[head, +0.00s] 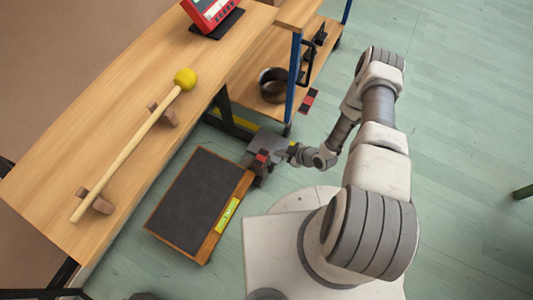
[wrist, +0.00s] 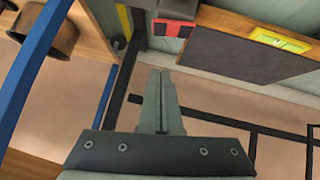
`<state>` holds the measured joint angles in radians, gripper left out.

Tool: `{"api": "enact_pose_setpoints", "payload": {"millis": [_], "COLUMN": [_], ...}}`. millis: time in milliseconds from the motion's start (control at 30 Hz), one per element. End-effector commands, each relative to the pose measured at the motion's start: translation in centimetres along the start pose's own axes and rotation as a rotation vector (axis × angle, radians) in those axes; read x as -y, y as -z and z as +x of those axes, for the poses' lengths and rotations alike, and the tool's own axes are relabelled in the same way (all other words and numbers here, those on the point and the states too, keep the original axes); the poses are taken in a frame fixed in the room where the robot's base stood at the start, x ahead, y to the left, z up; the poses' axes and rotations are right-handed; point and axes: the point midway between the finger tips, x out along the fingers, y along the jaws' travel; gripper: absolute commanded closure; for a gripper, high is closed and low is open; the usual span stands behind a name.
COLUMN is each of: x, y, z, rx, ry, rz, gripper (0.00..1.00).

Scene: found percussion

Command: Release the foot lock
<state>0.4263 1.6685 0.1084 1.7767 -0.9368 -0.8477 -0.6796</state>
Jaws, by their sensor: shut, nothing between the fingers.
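A red and black pedal-like part, seemingly the foot lock (head: 262,157), sits at the upper right corner of the dark-topped platform (head: 193,205) on the floor. It also shows in the wrist view (wrist: 174,29), just beyond my fingertips. My gripper (wrist: 160,72) is shut and empty, with its fingers together and a visible gap in the picture before the red part. In the head view my gripper (head: 270,146) is low beside that corner, partly hidden among dark parts. Contact with the red part cannot be told.
A wooden bench (head: 130,110) with a yellow-headed mallet (head: 135,145) on blocks and a red device (head: 210,12) stands at left. A shelf with a dark pot (head: 273,85) and blue post (head: 294,80) is behind. Another red-black part (head: 309,101) lies near it.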

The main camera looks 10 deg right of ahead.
Motion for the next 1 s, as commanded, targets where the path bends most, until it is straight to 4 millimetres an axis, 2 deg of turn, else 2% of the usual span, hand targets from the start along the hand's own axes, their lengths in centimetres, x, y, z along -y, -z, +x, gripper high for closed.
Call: {"api": "enact_pose_setpoints", "payload": {"millis": [233,367,467,867,1000], "x": [-0.1,-0.1,0.0,0.1,0.0], "y": [0.0,-0.1,-0.1,-0.3,-2.0], "z": [0.0,0.8,2.3,10.7,12.0], "rx": [0.001,0.001,0.000,0.000,0.002], "ry": [0.000,-0.001,-0.001,0.000,-0.001], "rz": [0.000,-0.001,-0.001,-0.001,0.002], "gripper": [1.00,1.00,1.00,1.00,1.00]}}
